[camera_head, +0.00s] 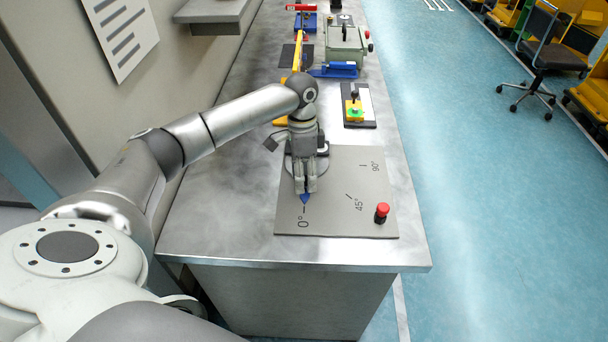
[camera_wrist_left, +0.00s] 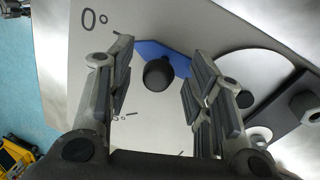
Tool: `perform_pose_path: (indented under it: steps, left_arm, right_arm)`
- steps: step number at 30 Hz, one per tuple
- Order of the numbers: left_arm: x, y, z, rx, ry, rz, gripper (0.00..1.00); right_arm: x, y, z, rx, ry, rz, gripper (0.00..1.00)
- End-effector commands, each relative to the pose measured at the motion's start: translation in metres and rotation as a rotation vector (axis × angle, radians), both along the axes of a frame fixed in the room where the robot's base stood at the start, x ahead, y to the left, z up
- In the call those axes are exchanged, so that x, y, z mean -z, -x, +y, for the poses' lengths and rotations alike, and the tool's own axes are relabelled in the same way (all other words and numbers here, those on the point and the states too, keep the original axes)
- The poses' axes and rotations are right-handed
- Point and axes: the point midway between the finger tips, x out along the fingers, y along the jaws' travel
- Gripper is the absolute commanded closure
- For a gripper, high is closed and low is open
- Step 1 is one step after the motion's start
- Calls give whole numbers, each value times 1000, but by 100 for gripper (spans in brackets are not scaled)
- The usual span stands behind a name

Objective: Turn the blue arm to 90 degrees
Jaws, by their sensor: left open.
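The blue arm (camera_head: 305,199) lies on the grey gate plate (camera_head: 345,212), its tip at the 0° mark. My left gripper (camera_head: 306,186) hangs over it and hides most of it in the head view. In the left wrist view the blue arm (camera_wrist_left: 182,66) shows with a black knob (camera_wrist_left: 158,74) standing on it. The knob is between the two open fingers of my left gripper (camera_wrist_left: 158,85), with a gap on both sides. My right gripper is not in view.
Behind are a green button on a yellow box (camera_head: 354,110), a blue clamp-like part (camera_head: 334,70) and a grey-green box (camera_head: 346,47). The wall is at the left.

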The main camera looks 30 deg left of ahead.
Motion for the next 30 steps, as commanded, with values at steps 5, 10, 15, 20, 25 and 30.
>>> perform_pose_path:
  steps: [5,10,15,20,25,30]
  left_arm:
    - [0,0,0,0,0,0,73]
    - [0,0,0,1,0,0,95]
    - [0,0,0,1,0,0,100]
    - [-1,0,-1,-5,1,1,100]
    - [-3,-2,-6,-44,2,2,100]
    - [-6,-8,-15,-137,4,3,100]
  right_arm:
    - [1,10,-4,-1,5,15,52]
    - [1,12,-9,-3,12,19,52]
    - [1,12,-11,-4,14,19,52]
    - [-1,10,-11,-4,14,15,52]
    - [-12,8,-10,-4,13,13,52]
    - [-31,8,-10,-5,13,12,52]
